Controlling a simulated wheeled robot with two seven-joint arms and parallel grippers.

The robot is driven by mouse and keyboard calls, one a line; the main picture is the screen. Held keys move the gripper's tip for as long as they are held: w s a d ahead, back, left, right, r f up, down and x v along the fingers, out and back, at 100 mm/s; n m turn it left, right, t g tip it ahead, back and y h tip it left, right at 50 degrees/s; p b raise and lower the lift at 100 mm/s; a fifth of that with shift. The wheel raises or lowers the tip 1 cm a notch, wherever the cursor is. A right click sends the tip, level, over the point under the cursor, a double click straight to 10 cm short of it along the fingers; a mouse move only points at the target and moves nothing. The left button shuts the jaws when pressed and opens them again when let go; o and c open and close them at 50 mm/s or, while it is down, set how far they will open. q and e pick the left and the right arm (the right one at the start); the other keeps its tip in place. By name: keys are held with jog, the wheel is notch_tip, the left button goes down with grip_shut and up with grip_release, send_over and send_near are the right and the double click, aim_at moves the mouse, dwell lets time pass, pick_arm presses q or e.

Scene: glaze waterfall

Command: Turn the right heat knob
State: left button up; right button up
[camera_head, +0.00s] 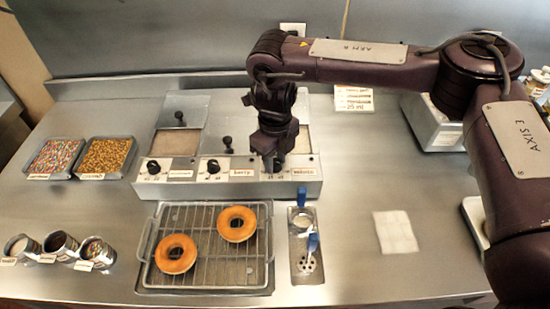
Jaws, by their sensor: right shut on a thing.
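The glaze warmer (227,192) is a steel unit with several wells and a row of black knobs on its front. The left knob (153,167) and the middle knob (213,166) show clearly above small labels. The right heat knob is mostly hidden behind my right gripper (272,166), above the right label (304,171). My right gripper points down at the front panel, shut on what appears to be the right knob. The fingertips are small and dark, so the grip itself is hard to see. My left gripper is not in view.
A wire rack (207,273) with two ring doughnuts (176,254) stands in front of the warmer. Right of it is a steel tray (305,275) with blue-handled tools. Topping trays (55,157) and small cups (62,244) are at left. A white napkin (395,232) lies right.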

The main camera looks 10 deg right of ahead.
aim_at(275, 162)
jog(key=shift+r, duration=0.1)
jog(key=o, duration=1)
jog(key=shift+c, duration=0.2)
notch_tip(275, 162, up, 8)
jog(key=shift+f+b, duration=0.15)
jog(key=shift+b, duration=0.35)
